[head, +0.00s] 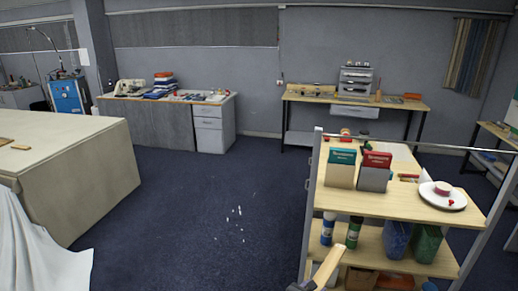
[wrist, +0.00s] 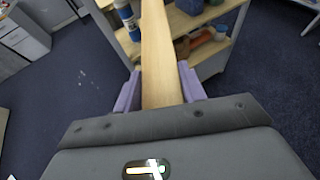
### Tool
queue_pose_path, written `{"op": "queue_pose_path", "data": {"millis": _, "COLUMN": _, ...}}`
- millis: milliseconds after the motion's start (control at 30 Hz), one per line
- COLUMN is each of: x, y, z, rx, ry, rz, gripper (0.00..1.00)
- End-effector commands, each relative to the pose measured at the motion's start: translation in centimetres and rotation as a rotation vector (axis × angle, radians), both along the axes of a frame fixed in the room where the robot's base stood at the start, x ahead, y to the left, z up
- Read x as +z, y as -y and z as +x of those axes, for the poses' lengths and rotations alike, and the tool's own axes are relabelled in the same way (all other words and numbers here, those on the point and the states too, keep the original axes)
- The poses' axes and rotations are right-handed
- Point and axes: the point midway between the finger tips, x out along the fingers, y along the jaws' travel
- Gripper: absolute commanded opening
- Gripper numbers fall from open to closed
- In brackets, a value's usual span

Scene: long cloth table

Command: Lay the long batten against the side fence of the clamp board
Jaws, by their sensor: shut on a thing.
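In the wrist view my gripper (wrist: 158,92) has its two purple fingers on either side of a long pale wooden batten (wrist: 157,50). It is shut on the batten, which extends away from the palm toward a shelf unit. In the head view the batten's end (head: 331,266) shows at the bottom edge, in front of the shelf unit, with the rest out of frame. I cannot make out a clamp board or its side fence in either view. A long cloth-covered table (head: 85,160) stands at the left, only partly in frame.
A wooden shelf unit (head: 440,207) with boxes, bottles and a white plate (head: 431,197) stands close at the right. Blue carpet (head: 200,220) lies open between it and the cloth table. A white cloth (head: 38,250) hangs at lower left. Workbenches line the back wall.

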Motion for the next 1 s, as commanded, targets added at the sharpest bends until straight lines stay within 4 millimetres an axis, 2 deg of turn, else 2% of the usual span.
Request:
{"op": "queue_pose_path", "data": {"millis": 33, "x": -1.5, "y": -0.1, "z": -0.3, "rx": 0.038, "ry": -0.001, "rz": -0.001, "gripper": 0.10}}
{"op": "queue_pose_path", "data": {"millis": 100, "x": -2.8, "y": -0.4, "z": -0.5, "rx": 0.096, "ry": 0.000, "rz": 0.002, "gripper": 0.10}}
{"op": "queue_pose_path", "data": {"millis": 400, "x": -6.9, "y": -1.2, "z": -2.3, "rx": 0.322, "ry": -0.001, "rz": 0.002, "gripper": 0.10}}
{"op": "queue_pose_path", "data": {"millis": 700, "x": -9.2, "y": -1.9, "z": -5.0, "rx": 0.544, "ry": -0.004, "rz": 0.000, "gripper": 0.10}}
{"op": "queue_pose_path", "data": {"millis": 1000, "x": -9.6, "y": -2.4, "z": -6.3, "rx": 0.646, "ry": 0.000, "rz": 0.003, "gripper": 0.10}}
